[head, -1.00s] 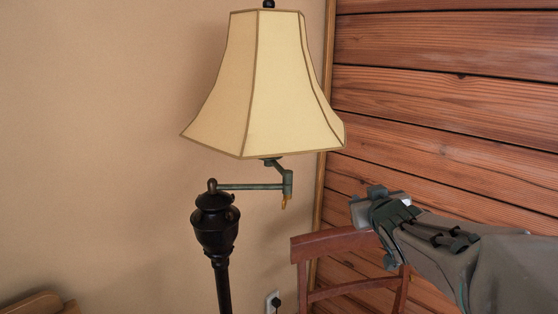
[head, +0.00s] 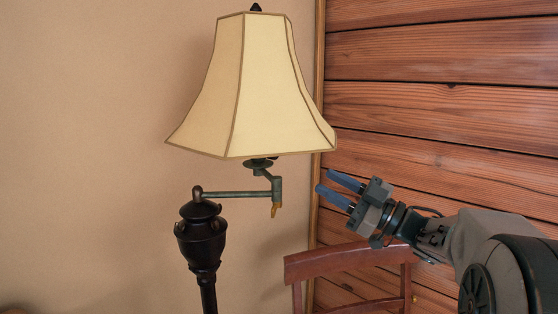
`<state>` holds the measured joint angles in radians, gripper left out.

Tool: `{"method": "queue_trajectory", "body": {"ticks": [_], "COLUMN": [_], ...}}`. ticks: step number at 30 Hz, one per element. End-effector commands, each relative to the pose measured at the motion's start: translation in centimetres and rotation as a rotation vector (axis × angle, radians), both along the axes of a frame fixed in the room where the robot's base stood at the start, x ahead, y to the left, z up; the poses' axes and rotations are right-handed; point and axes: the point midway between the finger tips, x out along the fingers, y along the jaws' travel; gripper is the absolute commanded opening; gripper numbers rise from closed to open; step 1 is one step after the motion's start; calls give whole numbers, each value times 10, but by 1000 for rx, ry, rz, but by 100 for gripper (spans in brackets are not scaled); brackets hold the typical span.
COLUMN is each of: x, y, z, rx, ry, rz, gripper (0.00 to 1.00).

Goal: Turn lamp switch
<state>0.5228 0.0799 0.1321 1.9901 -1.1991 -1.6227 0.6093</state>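The floor lamp has a cream panelled shade (head: 240,95), a dark turned post (head: 202,240) and a greenish swing arm (head: 236,194) below the shade. A small brass-coloured switch (head: 275,211) hangs at the right end of the swing arm. My gripper (head: 332,187) is to the right of the switch and apart from it, just below the shade's lower right corner. Its two blue fingers are spread with a gap between them, and nothing is held. The fingers point left, toward the lamp.
A reddish wooden chair (head: 340,260) stands below my gripper, behind the lamp's right side. A plain beige wall (head: 80,140) is behind the lamp, and a pine plank wall (head: 440,110) is on the right. The space between the fingers and the switch looks clear.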

Motion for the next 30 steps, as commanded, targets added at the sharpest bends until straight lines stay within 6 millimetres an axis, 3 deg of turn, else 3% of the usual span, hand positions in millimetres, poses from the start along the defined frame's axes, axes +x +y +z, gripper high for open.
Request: {"method": "queue_trajectory", "body": {"ticks": [15, 21, 30], "x": [48, 62, 65], "y": [81, 94, 98], "z": [37, 43, 44], "rx": [1, 5, 5], "ry": [-1, 2, 3], "rz": [1, -3, -2], "gripper": [33, 33, 33]}}
